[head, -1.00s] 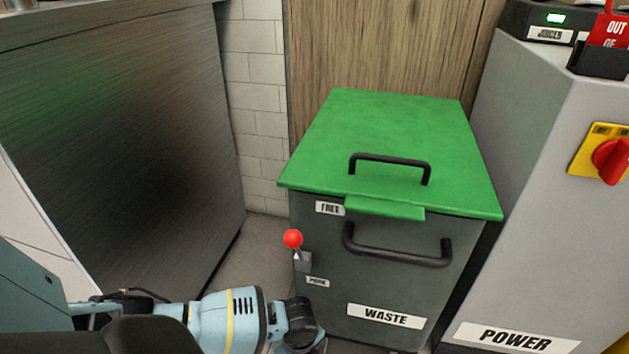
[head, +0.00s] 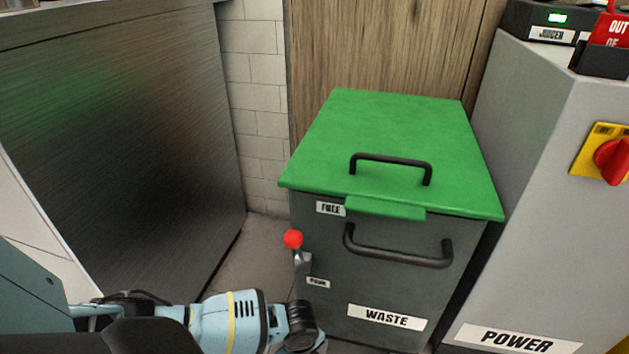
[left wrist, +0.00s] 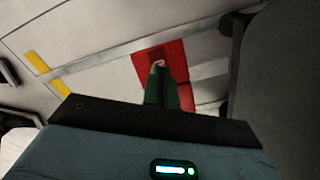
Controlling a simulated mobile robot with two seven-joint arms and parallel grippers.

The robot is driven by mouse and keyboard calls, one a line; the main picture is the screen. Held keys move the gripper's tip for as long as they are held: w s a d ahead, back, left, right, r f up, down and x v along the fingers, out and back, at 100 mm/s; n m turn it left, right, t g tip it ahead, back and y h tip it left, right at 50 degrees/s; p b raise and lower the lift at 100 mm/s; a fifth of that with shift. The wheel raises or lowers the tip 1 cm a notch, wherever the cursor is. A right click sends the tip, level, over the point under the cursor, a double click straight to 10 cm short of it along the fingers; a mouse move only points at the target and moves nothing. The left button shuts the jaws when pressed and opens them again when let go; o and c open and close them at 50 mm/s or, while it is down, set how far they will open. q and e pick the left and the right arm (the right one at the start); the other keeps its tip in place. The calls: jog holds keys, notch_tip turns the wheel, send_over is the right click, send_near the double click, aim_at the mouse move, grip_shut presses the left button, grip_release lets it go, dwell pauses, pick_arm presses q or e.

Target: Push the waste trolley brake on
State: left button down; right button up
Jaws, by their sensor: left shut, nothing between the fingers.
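The waste trolley (head: 395,285) is a dark grey bin with a green lid and a WASTE label. Its brake lever (head: 293,240) has a red ball knob and sticks up from a small bracket on the trolley's left front edge. A FREE label (head: 330,208) is above the knob; a smaller label (head: 318,283), blurred now, is below. My left arm comes in low from the left, its wrist below the lever and apart from the knob; its fingers are not visible there. In the left wrist view my left gripper (left wrist: 158,64) is shut and empty. My right gripper is not in view.
A steel cabinet (head: 120,150) stands at the left, with a strip of floor between it and the trolley. A grey POWER cabinet (head: 540,200) with a red rotary switch (head: 612,160) stands close on the right. A red patch (left wrist: 145,68) lies beyond the fingers in the left wrist view.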

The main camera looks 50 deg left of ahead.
pick_arm(q)
jog(key=shift+r+p, duration=1.3)
jog(key=shift+r, duration=0.05)
notch_tip(320, 180, up, 3)
jog(key=p, duration=0.2)
jog(key=shift+p, duration=0.3)
jog(key=shift+r+p, duration=0.55)
